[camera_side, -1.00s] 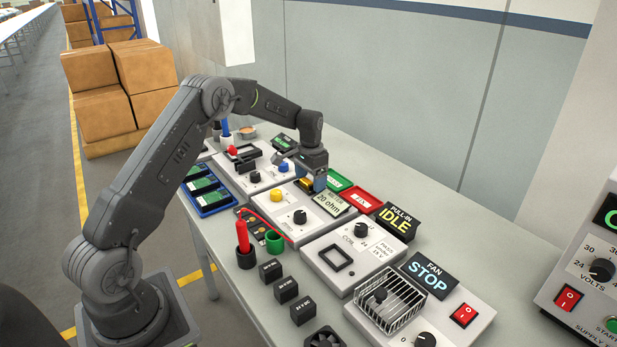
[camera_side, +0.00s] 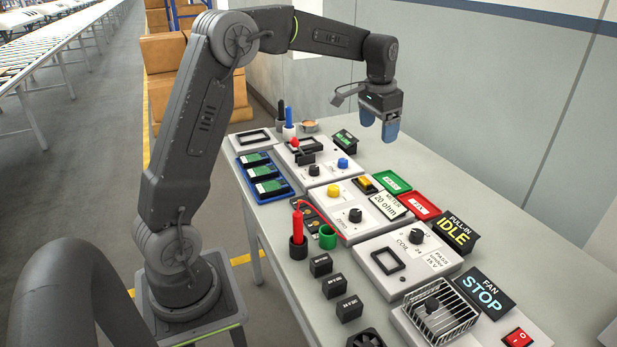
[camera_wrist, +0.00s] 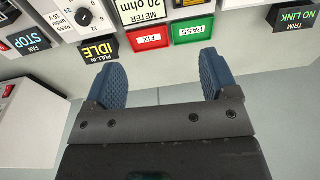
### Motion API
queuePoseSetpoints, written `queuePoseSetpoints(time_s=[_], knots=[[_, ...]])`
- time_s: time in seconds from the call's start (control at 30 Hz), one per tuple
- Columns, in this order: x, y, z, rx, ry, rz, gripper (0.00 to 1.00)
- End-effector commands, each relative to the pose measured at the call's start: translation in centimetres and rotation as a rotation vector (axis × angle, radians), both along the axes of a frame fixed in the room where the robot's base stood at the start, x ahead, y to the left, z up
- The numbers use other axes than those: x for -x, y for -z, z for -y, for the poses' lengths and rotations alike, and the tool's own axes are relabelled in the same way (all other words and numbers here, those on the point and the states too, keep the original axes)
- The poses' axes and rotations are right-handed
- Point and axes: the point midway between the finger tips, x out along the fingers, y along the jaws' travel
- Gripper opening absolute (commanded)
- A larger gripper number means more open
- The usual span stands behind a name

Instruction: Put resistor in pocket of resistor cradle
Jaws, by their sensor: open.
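The gold resistor (camera_side: 365,181) sits in the dark resistor cradle (camera_side: 374,189) on the meter panel in the side view. Whether it is fully down in the pocket is too small to tell. The meter (camera_side: 388,206) beside it reads 20 ohm. My gripper (camera_side: 379,124) is raised well above and behind the cradle, apart from it, with its blue fingers pointing down. In the wrist view my gripper (camera_wrist: 160,66) has its fingers wide apart, with nothing between them.
A green PASS tray (camera_side: 391,181) and a red FIX tray (camera_side: 419,206) lie right of the cradle. A red probe (camera_side: 298,224) stands in a holder at the front. The wire-caged fan station (camera_side: 440,311) is nearer the camera. Bare bench lies along the wall.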

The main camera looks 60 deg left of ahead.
Motion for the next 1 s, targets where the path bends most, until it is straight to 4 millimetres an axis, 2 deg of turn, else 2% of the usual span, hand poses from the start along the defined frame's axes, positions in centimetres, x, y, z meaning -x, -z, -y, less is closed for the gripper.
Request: queuePoseSetpoints(time_s=[0.03,0.1,0.3,0.47,0.6,0.7,0.8,1.0], knots=[[1.8,-1.8,2.0,-0.008,0.006,0.032,0.80],[4.2,-3.3,4.2,-0.014,0.006,0.069,0.80],[12.0,-5.8,9.8,-0.016,0.008,0.178,0.80],[18.6,-5.5,13.1,-0.005,0.009,0.266,0.80],[23.5,-3.9,15.0,0.012,0.010,0.330,0.80],[25.8,-2.7,15.7,0.023,0.010,0.362,0.80],[27.1,-1.8,16.0,0.031,0.009,0.381,0.80],[27.7,-1.4,16.2,0.035,0.007,0.388,0.80]])
